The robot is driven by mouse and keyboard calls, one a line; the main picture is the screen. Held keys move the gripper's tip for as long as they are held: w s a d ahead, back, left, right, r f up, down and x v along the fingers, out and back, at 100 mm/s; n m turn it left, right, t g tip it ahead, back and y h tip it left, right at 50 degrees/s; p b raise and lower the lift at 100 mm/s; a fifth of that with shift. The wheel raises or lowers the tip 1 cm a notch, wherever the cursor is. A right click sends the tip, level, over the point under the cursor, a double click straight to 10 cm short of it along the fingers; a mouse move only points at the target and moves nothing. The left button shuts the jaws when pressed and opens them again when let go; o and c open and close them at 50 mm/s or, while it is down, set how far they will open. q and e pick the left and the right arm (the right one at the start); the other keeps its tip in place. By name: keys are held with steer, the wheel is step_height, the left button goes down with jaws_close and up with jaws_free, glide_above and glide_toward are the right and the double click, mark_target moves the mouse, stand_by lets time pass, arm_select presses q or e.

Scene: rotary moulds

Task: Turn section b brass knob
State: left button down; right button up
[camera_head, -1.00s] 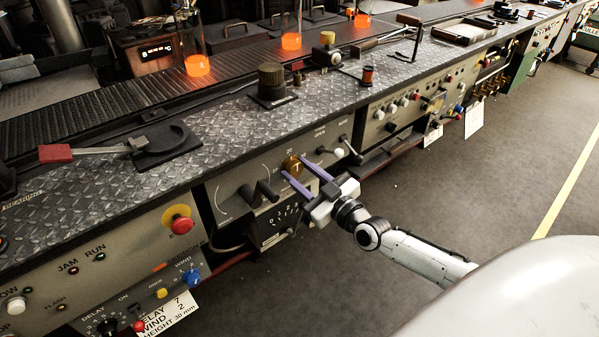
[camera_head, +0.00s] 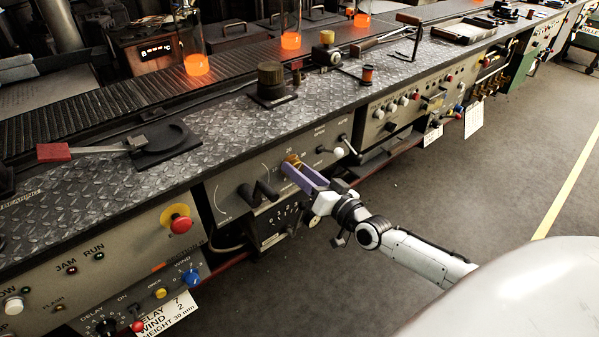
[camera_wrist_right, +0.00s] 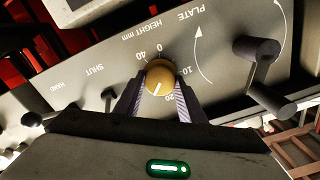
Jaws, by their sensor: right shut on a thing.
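The brass knob (camera_head: 292,162) is on the grey front panel, below the diamond-plate ledge, and is partly hidden by my gripper in the head view. In the right wrist view the round brass knob (camera_wrist_right: 160,78) has a white pointer line, set in a dial marked 0, 10, 20 and 40 under "HEIGHT mm". The line points down and slightly left in that view, near the 20. My right gripper (camera_head: 296,168) is shut on the knob, with its two purple fingers (camera_wrist_right: 159,95) on either side. My left gripper is not in view.
A black crank handle (camera_head: 258,194) sticks out left of the knob; it also shows in the right wrist view (camera_wrist_right: 262,75). A white-tipped lever (camera_head: 338,152) is to the right. A red button (camera_head: 181,225) is farther left. The floor before the panel is clear.

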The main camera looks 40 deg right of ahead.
arm_select(q)
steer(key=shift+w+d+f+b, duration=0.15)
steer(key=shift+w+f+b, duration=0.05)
steer(key=shift+b, duration=0.4)
arm_select(e)
steer(key=m, duration=0.6)
steer(key=shift+m, duration=0.3)
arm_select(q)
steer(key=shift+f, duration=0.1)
arm_select(e)
steer(key=o, duration=1)
steer(key=shift+o, duration=0.2)
arm_select(q)
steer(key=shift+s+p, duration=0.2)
steer(key=shift+p, duration=0.2)
arm_select(e)
steer(key=s, duration=1)
steer(key=shift+s+d, duration=0.2)
steer(key=shift+d, duration=0.25)
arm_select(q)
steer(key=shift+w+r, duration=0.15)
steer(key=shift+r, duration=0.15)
